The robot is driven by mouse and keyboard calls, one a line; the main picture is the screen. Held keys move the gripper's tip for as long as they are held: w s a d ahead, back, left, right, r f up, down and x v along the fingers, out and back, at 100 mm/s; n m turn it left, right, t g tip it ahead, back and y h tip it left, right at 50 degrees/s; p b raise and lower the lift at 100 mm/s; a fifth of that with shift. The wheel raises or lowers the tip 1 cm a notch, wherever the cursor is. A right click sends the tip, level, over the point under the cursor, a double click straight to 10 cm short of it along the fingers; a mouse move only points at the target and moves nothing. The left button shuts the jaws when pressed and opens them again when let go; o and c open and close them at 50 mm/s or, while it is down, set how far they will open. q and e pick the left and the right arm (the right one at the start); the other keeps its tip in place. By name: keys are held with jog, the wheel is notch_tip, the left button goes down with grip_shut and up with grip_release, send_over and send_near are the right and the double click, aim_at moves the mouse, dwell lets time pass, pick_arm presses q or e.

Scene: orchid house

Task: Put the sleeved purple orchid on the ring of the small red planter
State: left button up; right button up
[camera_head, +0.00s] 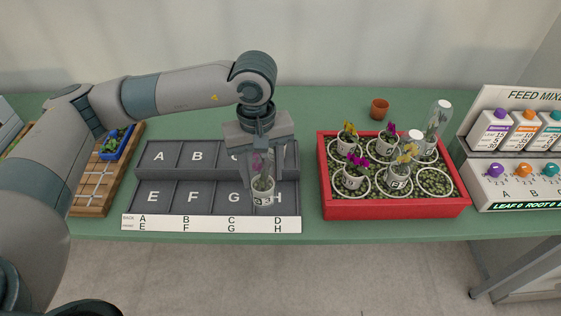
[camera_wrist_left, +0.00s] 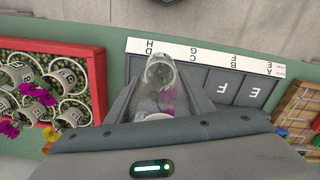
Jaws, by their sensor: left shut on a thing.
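My left gripper (camera_head: 260,180) is shut on the sleeved purple orchid (camera_head: 264,190), a purple bloom in a clear sleeve with a white labelled pot. It holds the orchid upright in front of the grey lettered tray's G and H compartments; whether the pot touches the tray is unclear. The orchid also shows between the fingers in the left wrist view (camera_wrist_left: 160,85). The small red planter (camera_head: 398,209) stands to the right, apart from the gripper. Its front right ring (camera_head: 435,182) is empty, with green pebbles inside. My right gripper is not in view.
Several potted orchids stand in the planter, including a purple one (camera_head: 354,172) and tall clear-sleeved ones at the right. The lettered tray (camera_head: 170,153) looks otherwise empty. A terracotta pot (camera_head: 379,109) stands behind the planter. A feed mixer (camera_head: 520,180) stands at the far right.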

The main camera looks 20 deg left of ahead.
pick_arm(q)
jog(key=shift+s+a+m, duration=0.55)
jog(key=shift+s+m, duration=0.1)
jog(key=shift+m, duration=0.45)
jog(key=shift+s+a+m, duration=0.5)
jog(key=shift+s+m, duration=0.2)
jog(key=shift+m, duration=0.4)
jog(key=shift+s+a+m, duration=0.55)
jog(key=shift+s+m, duration=0.1)
jog(key=shift+m, duration=0.45)
